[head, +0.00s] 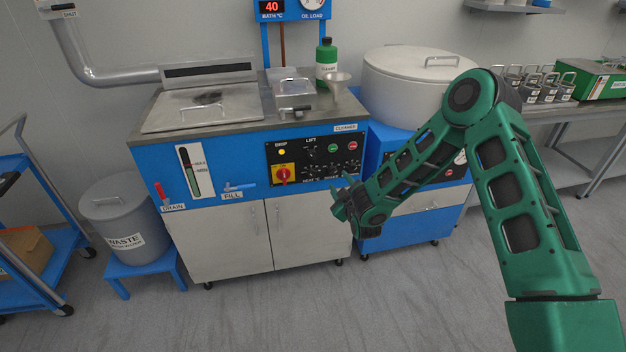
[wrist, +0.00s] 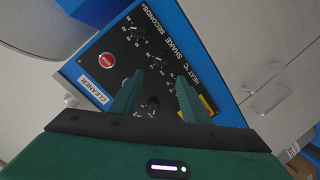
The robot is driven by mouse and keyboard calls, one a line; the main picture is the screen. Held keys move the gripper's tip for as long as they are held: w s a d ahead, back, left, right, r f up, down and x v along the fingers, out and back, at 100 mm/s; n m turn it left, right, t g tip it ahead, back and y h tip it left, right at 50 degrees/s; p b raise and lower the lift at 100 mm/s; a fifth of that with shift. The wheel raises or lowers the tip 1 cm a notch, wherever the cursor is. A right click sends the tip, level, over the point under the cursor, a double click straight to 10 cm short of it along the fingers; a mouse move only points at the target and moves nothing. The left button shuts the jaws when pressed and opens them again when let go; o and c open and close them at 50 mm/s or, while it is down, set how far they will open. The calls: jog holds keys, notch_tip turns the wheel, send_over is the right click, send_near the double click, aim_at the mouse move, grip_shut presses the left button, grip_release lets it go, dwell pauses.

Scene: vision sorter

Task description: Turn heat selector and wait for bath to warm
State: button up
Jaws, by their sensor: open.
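The control panel (head: 312,158) is on the blue front of the bath cabinet. Its HEAT°C label sits at the lower middle, with small black knobs above it. In the wrist view the panel (wrist: 170,45) appears rotated, with the HEAT°C label and black dials near my fingers. I cannot tell the heat selector's setting. The BATH°C display (head: 271,7) reads 40 in red. My gripper (head: 342,198) is in front of the panel's lower right. Its two fingers (wrist: 158,82) are apart with nothing seen held between them; contact with a knob cannot be told.
A red-and-yellow switch (head: 283,174), a DRAIN lever (head: 162,193) and a FILL lever (head: 238,186) are on the same front. A lidded bath (head: 200,106), green bottle (head: 326,62) and funnel (head: 336,82) are on top. Floor in front is clear.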

aim_at(312, 175)
jog(key=s+a+f+t+y, duration=0.1)
jog(key=s+a+f+t, duration=0.2)
jog(key=a, duration=0.4)
jog(key=x, duration=1)
jog(key=shift+w+a+f, duration=0.15)
jog(key=shift+f, duration=0.15)
jog(key=c, duration=1)
